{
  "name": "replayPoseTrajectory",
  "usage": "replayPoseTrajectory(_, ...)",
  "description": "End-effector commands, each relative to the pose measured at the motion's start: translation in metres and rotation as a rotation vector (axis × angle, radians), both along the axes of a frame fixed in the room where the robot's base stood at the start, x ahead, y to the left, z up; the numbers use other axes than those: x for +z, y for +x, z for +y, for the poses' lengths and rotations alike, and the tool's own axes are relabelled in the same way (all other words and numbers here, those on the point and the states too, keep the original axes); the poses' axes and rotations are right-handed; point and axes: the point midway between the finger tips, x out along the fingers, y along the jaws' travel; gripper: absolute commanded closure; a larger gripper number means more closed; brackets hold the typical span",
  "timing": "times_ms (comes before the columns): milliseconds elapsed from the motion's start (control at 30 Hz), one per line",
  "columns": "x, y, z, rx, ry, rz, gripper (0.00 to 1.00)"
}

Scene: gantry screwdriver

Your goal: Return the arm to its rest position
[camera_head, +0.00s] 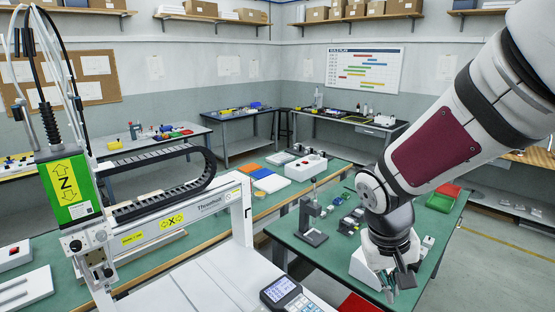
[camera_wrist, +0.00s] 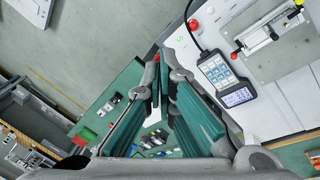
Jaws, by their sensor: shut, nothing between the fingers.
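My arm reaches down from the upper right of the head view, a white and grey arm with a dark red panel. My gripper (camera_head: 397,278) hangs at its end, fingers pointing down, over the right green-topped table (camera_head: 345,240). In the wrist view my gripper (camera_wrist: 163,72) shows its fingers drawn together at the tips, shut with nothing held. Small parts on the green table show between and behind the fingers. How high the fingertips are above the table I cannot tell.
The gantry (camera_head: 165,222) with its green Z unit (camera_head: 70,190) stands at the left. A keypad pendant (camera_head: 285,294) lies on the white surface; it also shows in the wrist view (camera_wrist: 222,75). A grey stand (camera_head: 309,222) and a green tray (camera_head: 440,201) sit on the right table. Floor shows between tables.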

Motion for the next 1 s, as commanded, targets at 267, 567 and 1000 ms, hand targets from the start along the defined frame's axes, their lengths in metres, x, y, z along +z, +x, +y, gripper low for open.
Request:
replayPoseTrajectory(267, 0.063, -0.038, 0.0, 0.003, 0.066, -0.119, 1.0)
replayPoseTrajectory(567, 0.111, -0.086, 0.008, 0.035, 0.148, -0.247, 1.0)
replayPoseTrajectory(1000, 0.141, -0.135, 0.021, 0.097, 0.232, -0.382, 1.0)
